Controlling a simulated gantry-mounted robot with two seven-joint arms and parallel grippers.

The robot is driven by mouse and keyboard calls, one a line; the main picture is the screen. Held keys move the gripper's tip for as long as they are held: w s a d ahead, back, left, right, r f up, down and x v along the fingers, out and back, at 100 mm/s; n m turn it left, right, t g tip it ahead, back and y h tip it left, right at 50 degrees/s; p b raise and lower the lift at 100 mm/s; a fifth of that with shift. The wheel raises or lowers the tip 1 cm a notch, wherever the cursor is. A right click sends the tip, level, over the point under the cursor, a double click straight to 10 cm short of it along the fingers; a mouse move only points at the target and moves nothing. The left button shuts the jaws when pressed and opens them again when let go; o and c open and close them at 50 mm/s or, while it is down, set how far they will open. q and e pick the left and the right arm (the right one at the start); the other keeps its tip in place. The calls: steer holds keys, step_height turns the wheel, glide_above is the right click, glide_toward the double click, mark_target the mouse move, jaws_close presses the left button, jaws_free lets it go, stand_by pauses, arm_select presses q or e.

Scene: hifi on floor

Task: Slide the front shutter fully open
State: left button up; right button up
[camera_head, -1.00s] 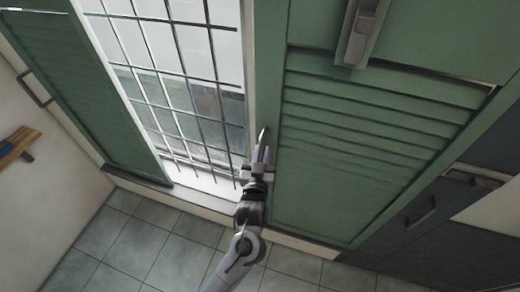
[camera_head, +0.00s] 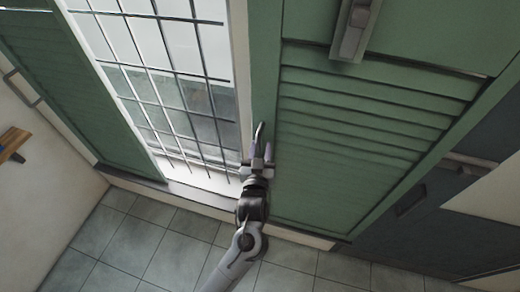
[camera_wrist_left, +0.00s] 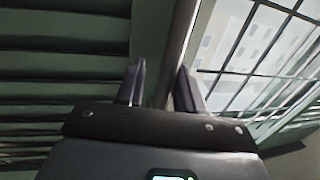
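The green louvred front shutter (camera_head: 345,150) stands to the right of a barred window (camera_head: 165,75), whose panes are uncovered. A slim upright metal handle (camera_head: 259,133) is on the shutter's left edge. My left gripper (camera_head: 257,152) is at this handle, low on the shutter. In the left wrist view the two dark fingers (camera_wrist_left: 161,88) are apart, with the grey handle bar (camera_wrist_left: 178,45) passing between them, closer to the right finger. I cannot tell whether either finger touches it. My right gripper is not in view.
A grey fitting (camera_head: 352,30) juts from the panel at the top. Dark cabinets (camera_head: 420,235) are at the right. The tiled floor (camera_head: 130,240) below is clear.

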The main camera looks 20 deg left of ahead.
arm_select(q)
steer(key=shift+s, duration=0.1)
steer(key=shift+s+f, duration=0.1)
steer(key=shift+s, duration=0.25)
steer(key=s+d+b, duration=0.1)
steer(key=s+b, duration=0.1)
steer(key=s, duration=0.7)
steer(key=shift+s+d, duration=0.4)
steer(key=s+a+f+m+g+h+p, duration=0.1)
steer(key=s+a+f+m+g+p, duration=0.1)
steer(key=s+a+f+g+p, duration=0.5)
steer(key=s+a+f+m+g+h, duration=0.1)
steer(key=s+a+g, duration=0.1)
steer(key=s, duration=0.6)
steer(key=s+a+f+g+h+b, duration=0.1)
steer(key=s+a+g, duration=0.1)
steer(key=s+g, duration=0.3)
steer(key=s, duration=0.3)
steer(key=shift+s+m, duration=0.4)
